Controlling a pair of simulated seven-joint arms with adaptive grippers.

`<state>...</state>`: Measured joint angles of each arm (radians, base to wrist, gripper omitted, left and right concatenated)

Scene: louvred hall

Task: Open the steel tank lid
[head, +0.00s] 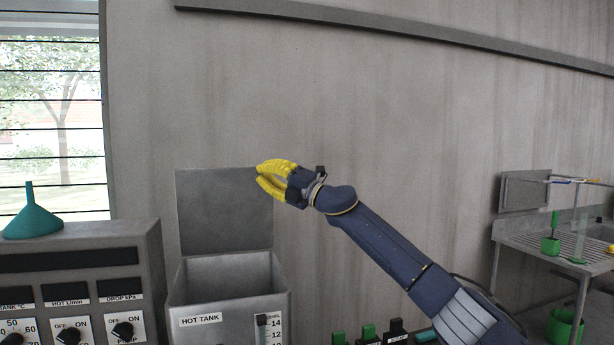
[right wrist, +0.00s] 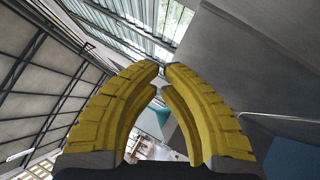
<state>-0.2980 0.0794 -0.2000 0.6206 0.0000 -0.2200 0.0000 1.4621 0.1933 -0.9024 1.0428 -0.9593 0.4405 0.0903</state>
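The steel tank (head: 228,292), labelled "HOT TANK", stands at the lower left of the middle in the head view. Its flat grey lid (head: 222,212) stands upright at the back of the tank, and the tank mouth is uncovered. My right gripper (head: 258,173) is at the lid's upper right corner. Its yellow fingers are apart, with a gap between the tips; they also show in the right wrist view (right wrist: 162,72), with nothing held between them. I cannot tell whether a finger touches the lid. My left gripper is out of view.
A control panel (head: 80,262) with knobs stands left of the tank, with a teal funnel (head: 33,218) on top. Several green- and black-topped items are low, right of the tank. A sink bench (head: 545,245) is at far right. The wall behind is bare except for a rail.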

